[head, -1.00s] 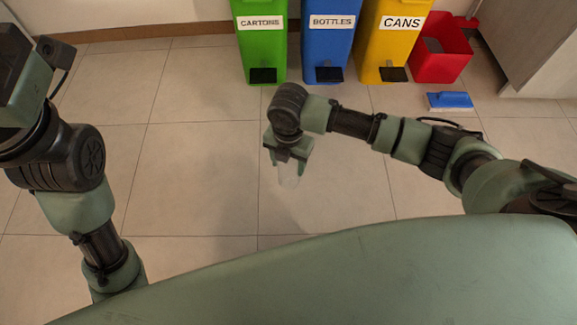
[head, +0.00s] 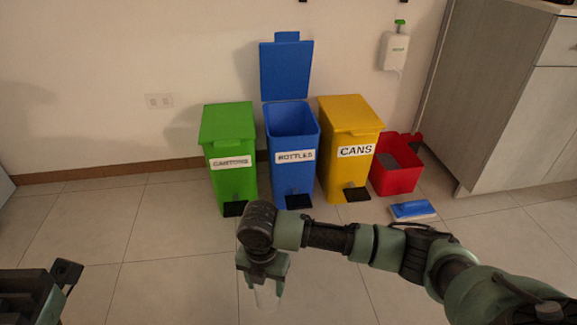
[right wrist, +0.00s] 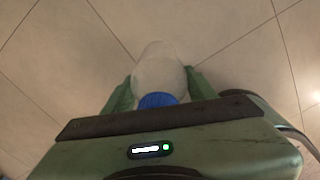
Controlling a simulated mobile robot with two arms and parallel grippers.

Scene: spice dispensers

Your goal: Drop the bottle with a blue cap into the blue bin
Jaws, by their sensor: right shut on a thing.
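The bottle is clear with a blue cap. In the right wrist view the bottle (right wrist: 158,72) lies between the two green fingers, its cap (right wrist: 157,100) close to the palm. In the head view my right gripper (head: 263,283) is shut on the bottle (head: 268,297), which hangs below it over the floor. The blue bin (head: 292,135), labelled BOTTLES, stands against the wall with its lid (head: 286,72) raised and its top open. My right gripper is in front of the bin, apart from it. My left gripper is not clearly seen; only part of my left arm shows at bottom left.
A green CARTONS bin (head: 231,185) stands left of the blue bin and a yellow CANS bin (head: 350,180) right of it, both lids shut. Floor in front is clear.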

